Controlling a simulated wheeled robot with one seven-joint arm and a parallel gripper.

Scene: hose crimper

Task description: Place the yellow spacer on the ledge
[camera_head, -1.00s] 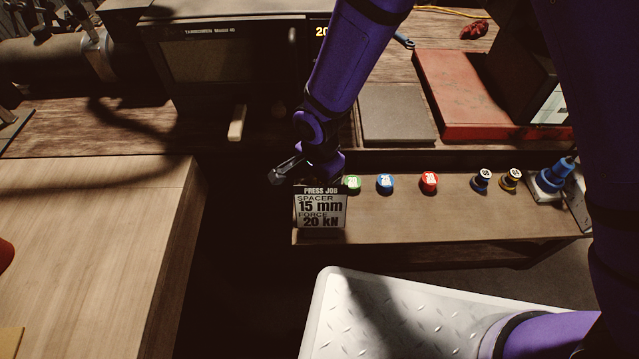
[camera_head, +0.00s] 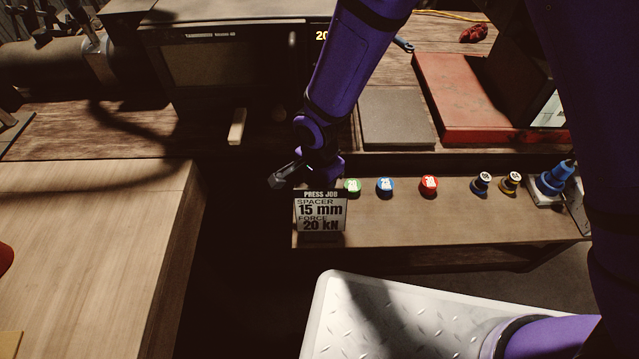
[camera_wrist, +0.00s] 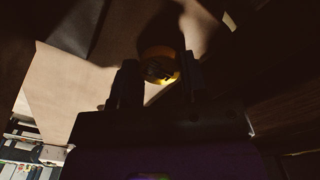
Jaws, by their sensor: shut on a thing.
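The yellow spacer (camera_wrist: 158,66) shows in the wrist view between the fingertips of my gripper (camera_wrist: 160,82), which is shut on it. In the head view my gripper (camera_head: 280,177) is near the left end of a wooden ledge (camera_head: 420,226), just above the press job sign. The spacer cannot be made out in the head view. A green spacer (camera_head: 352,187), a blue spacer (camera_head: 385,187) and a red spacer (camera_head: 429,185) stand in a row on the ledge. The wrist view is dark, and what lies under the yellow spacer is unclear.
The sign (camera_head: 320,211) at the ledge's left end reads spacer 15 mm, force 20 kN. Two dark round pieces (camera_head: 481,184) and a blue tool (camera_head: 555,179) stand farther right. A wooden table (camera_head: 110,230) lies left, across a dark gap.

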